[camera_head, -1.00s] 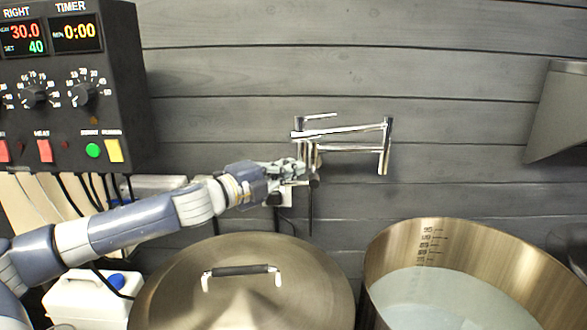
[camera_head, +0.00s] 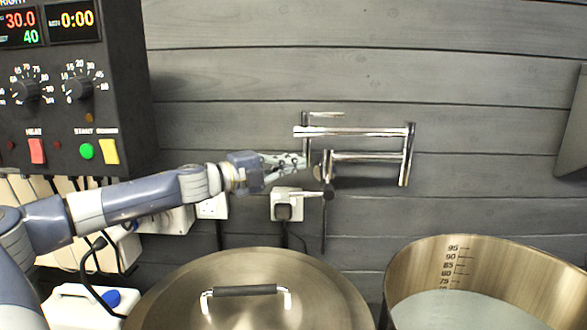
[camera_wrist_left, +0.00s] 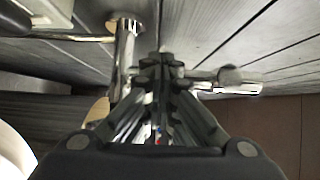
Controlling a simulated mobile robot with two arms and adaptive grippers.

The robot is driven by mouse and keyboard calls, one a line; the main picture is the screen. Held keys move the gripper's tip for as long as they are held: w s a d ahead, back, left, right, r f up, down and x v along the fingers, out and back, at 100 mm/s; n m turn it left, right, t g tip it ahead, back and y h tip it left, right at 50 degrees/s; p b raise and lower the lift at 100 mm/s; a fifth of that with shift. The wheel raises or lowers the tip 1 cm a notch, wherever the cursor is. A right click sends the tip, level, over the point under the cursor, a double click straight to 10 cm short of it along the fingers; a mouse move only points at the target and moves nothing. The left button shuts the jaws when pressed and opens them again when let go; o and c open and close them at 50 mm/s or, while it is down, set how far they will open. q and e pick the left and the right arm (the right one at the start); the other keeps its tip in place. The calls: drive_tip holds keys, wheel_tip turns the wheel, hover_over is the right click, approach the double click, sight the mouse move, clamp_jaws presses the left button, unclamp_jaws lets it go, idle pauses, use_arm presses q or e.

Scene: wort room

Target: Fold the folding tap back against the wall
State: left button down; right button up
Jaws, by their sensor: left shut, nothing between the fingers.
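The folding tap (camera_head: 355,131) is a chrome double-jointed pipe on the grey plank wall. Its upper arm runs right to a vertical end pipe (camera_head: 407,155), and a lower arm (camera_head: 365,157) runs back left beneath it. A thin lever (camera_head: 326,114) sits on top. My left gripper (camera_head: 304,162) is shut and empty at the tap's left side, by the vertical pipe; I cannot tell whether it touches. In the left wrist view the shut fingers (camera_wrist_left: 160,68) lie beside a chrome pipe (camera_wrist_left: 125,55). My right gripper is out of view.
A lidded steel pot (camera_head: 180,310) stands below the tap, and an open pot with liquid (camera_head: 400,275) at right. A control box (camera_head: 110,100) hangs at upper left. A plug and socket (camera_head: 284,207) sit under the gripper. A white canister (camera_head: 75,308) stands at lower left.

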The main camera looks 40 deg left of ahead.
use_arm(q)
drive_tip(key=shift+w+a+r, duration=0.1)
drive_tip(key=shift+w+a, duration=0.1)
drive_tip(key=shift+w, duration=0.05)
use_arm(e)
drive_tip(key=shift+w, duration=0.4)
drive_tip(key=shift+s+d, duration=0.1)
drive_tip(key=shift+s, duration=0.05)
